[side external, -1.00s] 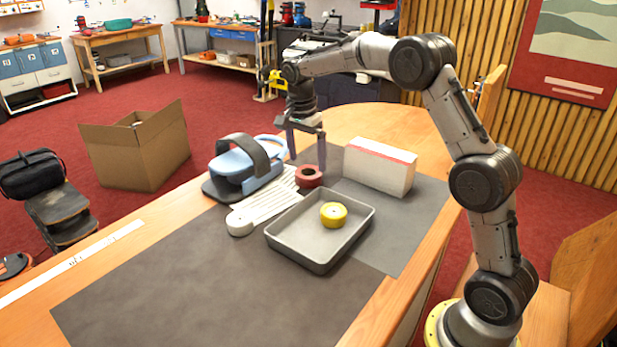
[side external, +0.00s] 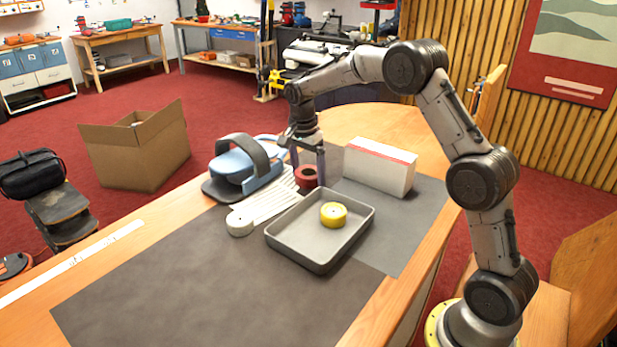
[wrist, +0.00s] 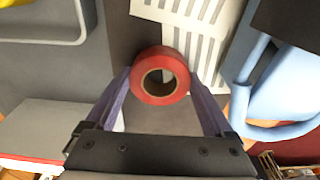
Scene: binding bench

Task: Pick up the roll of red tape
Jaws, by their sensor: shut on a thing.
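The roll of red tape (side external: 306,177) lies flat on the dark mat, behind the grey tray. In the wrist view the red tape roll (wrist: 160,75) sits between the two fingertips, its brown core hole facing the camera. My gripper (side external: 309,168) is lowered over it with a purple finger on either side; the fingers also show in the wrist view (wrist: 160,88). The gripper is shut on the roll. I cannot tell whether the roll is clear of the mat.
A grey tray (side external: 318,267) holds a yellow roll (side external: 333,214). A white box with a red edge (side external: 376,169) stands to the right. A white roll (side external: 239,223), a white slotted piece (side external: 268,199) and a blue device (side external: 235,165) lie to the left. The front mat (side external: 200,285) is clear.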

